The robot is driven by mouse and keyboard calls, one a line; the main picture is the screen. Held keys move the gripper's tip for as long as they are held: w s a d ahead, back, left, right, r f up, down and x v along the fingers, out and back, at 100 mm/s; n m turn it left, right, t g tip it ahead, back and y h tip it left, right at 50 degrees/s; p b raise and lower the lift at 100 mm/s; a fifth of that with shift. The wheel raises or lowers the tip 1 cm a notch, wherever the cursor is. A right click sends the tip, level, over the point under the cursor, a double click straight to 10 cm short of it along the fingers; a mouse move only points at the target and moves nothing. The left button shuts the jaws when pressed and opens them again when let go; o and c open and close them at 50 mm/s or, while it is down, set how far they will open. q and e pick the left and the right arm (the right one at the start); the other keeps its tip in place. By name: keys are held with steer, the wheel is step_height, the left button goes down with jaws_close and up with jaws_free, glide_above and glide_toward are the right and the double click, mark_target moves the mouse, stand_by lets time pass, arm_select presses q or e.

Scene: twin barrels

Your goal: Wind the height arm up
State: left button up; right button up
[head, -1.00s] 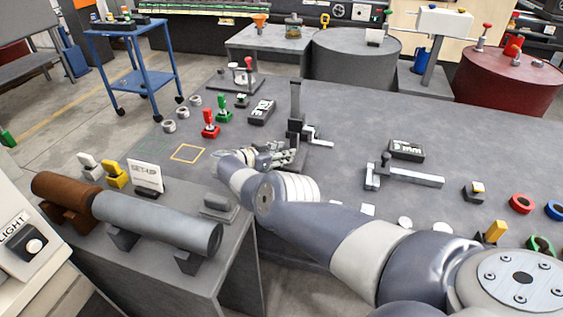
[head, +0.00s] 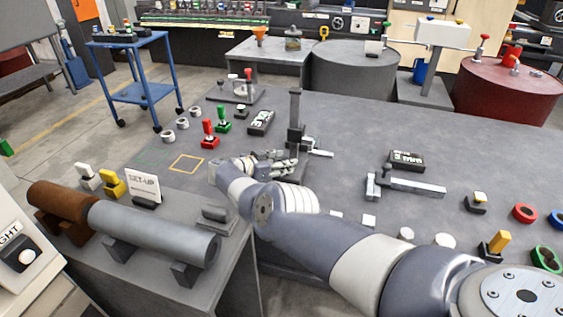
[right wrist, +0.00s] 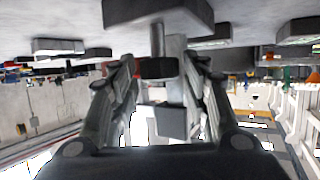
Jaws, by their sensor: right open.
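The height arm is a dark upright post (head: 295,108) on a block on the grey bench, in the middle of the head view. A pale crank (head: 318,153) sticks out to the right from its lower part. My right gripper (head: 290,162) is low at the near side of the post's base, beside the crank. In the right wrist view its two fingers (right wrist: 162,95) are apart. A dark block on a pale bar (right wrist: 172,118) shows between them; contact cannot be told. My left gripper is not in view.
A second grey bar fixture (head: 410,186) lies to the right, with a black label block (head: 406,160) behind it. Red (head: 209,136) and green (head: 223,121) levers stand to the left. A grey cylinder (head: 155,232) on a side stand is nearer.

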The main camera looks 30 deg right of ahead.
steer(key=shift+a, duration=0.15)
steer(key=shift+r, duration=0.15)
steer(key=shift+w+r, duration=0.1)
steer(key=shift+r, duration=1.1)
step_height(320, 180, up, 7)
steer(key=shift+r, duration=0.2)
